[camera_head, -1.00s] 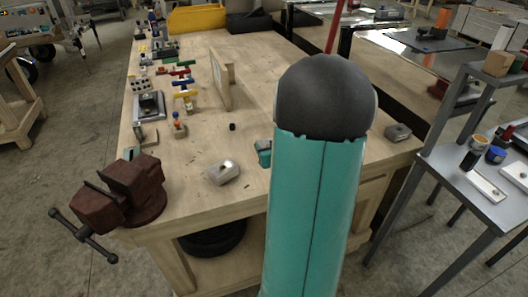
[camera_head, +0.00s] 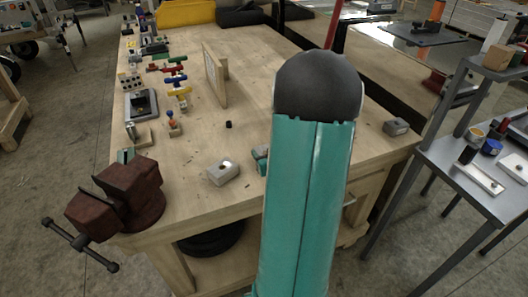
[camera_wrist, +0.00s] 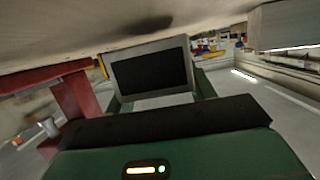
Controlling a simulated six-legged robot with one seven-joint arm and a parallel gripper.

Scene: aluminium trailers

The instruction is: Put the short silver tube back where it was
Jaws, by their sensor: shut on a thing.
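In the wrist view, my gripper (camera_wrist: 158,92) holds a short silver tube (camera_wrist: 187,60), seen end-on as a grey rectangular rim around a dark hollow. The green fingers lie on either side of it. The tube is tilted slightly in the picture. In the head view, my teal arm hides most of the gripper and the tube; a small teal part shows beside the arm at the table's front edge. I cannot tell how far the tube is from any surface.
A wooden workbench (camera_head: 270,75) carries a silver-grey block (camera_head: 223,172), an upright wooden board (camera_head: 215,75) and several small coloured parts at left. A rusty vise (camera_head: 130,190) sits at the front left corner. Another grey block (camera_head: 397,127) lies near the right edge. A grey shelf table (camera_head: 465,185) stands right.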

